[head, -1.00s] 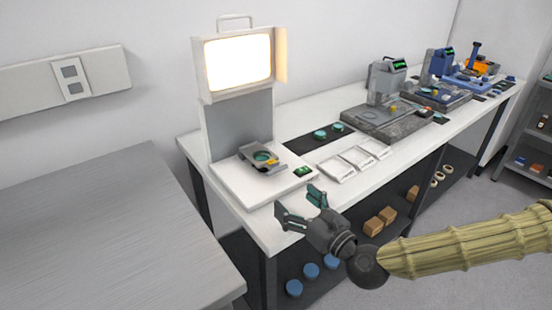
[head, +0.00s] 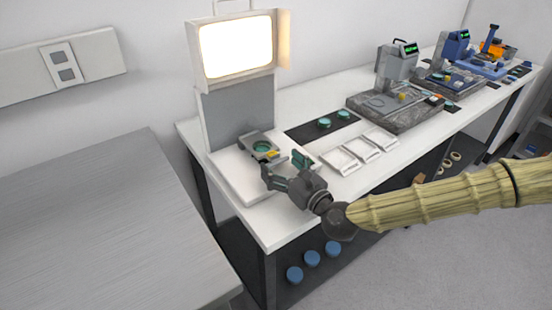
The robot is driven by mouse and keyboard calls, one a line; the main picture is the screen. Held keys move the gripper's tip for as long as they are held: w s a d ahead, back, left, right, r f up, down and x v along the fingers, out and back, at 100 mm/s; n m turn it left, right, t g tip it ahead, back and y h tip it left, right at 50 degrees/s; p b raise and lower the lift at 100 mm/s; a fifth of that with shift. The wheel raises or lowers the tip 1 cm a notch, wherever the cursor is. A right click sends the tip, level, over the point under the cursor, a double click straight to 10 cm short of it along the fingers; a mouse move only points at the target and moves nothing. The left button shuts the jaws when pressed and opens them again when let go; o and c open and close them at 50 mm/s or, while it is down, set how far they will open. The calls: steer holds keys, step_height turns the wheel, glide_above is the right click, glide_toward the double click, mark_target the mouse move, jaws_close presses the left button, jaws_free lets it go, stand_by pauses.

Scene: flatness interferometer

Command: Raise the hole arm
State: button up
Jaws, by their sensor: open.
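The flatness interferometer (head: 238,115) stands at the near left end of the white bench, with a bright lit screen in its upper head. On its white base lies a grey plate with a round hole, which looks like the hole arm (head: 252,137). It lies low, a teal disc (head: 262,147) shows in its opening, and a yellow tab (head: 272,154) sits at its front right edge. My gripper (head: 282,168) is open and empty, just in front and to the right of the yellow tab. Its fingers partly hide the base; I cannot tell whether they touch anything.
White trays (head: 340,160) lie right of my gripper. Behind them, a black mat (head: 300,134) carries teal discs. Measuring stands on stone plates (head: 405,117) are farther right. A bare grey table (head: 90,220) is at left. Blue round things (head: 312,257) sit on the shelf below.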

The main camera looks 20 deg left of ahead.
mark_target(262, 147)
steer(key=shift+x, duration=1.4)
steer(key=shift+c, duration=0.3)
